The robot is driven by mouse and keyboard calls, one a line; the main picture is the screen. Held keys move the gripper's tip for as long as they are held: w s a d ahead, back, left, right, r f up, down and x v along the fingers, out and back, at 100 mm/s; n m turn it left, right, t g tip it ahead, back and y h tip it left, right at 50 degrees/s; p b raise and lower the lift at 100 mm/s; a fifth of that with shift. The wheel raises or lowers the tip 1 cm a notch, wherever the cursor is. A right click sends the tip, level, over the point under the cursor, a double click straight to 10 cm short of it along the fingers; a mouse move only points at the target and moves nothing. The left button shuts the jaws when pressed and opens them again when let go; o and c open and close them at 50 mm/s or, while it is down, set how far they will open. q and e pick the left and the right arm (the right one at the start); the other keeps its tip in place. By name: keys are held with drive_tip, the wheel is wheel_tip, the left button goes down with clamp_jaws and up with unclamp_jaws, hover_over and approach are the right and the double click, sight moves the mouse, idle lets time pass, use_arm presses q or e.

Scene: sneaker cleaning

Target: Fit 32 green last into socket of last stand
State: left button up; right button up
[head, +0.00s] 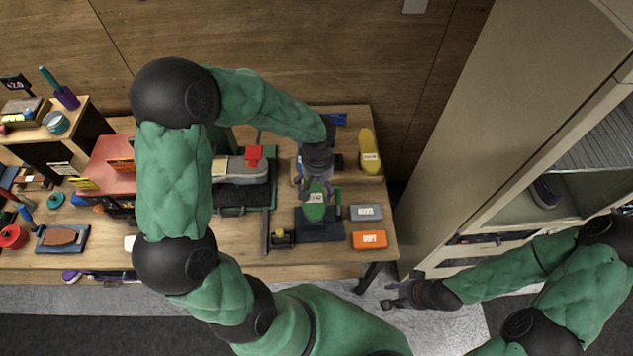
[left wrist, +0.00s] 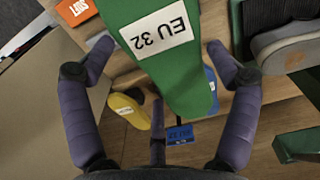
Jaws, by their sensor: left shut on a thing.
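The green last (head: 315,212) with a white label stands out over the dark last stand (head: 326,233) on the right part of the table. In the left wrist view the green last (left wrist: 185,75) carries the label EU 32. My left gripper (head: 318,193) is shut on it, with its purple fingers (left wrist: 158,60) on either side. The last hides the stand's socket, so I cannot tell whether it is seated or held above. My right gripper (head: 393,297) is empty and its fingers look spread, off the table's front right corner.
A yellow last (head: 369,155) and a blue last (head: 337,120) are behind. A grey sneaker (head: 240,172) in a green-framed fixture is left. A cabinet (head: 480,120) stands right.

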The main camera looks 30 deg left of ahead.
use_arm(q)
drive_tip(key=shift+f+b, duration=0.2)
drive_tip(key=shift+b, duration=0.3)
wheel_tip(320, 180, down, 5)
drive_tip(key=b, duration=0.5)
drive_tip(key=shift+f, duration=0.2)
drive_tip(key=shift+b, duration=0.65)
idle(1.5)
drive_tip(key=shift+f+b, duration=2.15)
drive_tip(key=shift+f, duration=0.15)
drive_tip(key=o, duration=1.3)
wheel_tip(320, 180, up, 12)
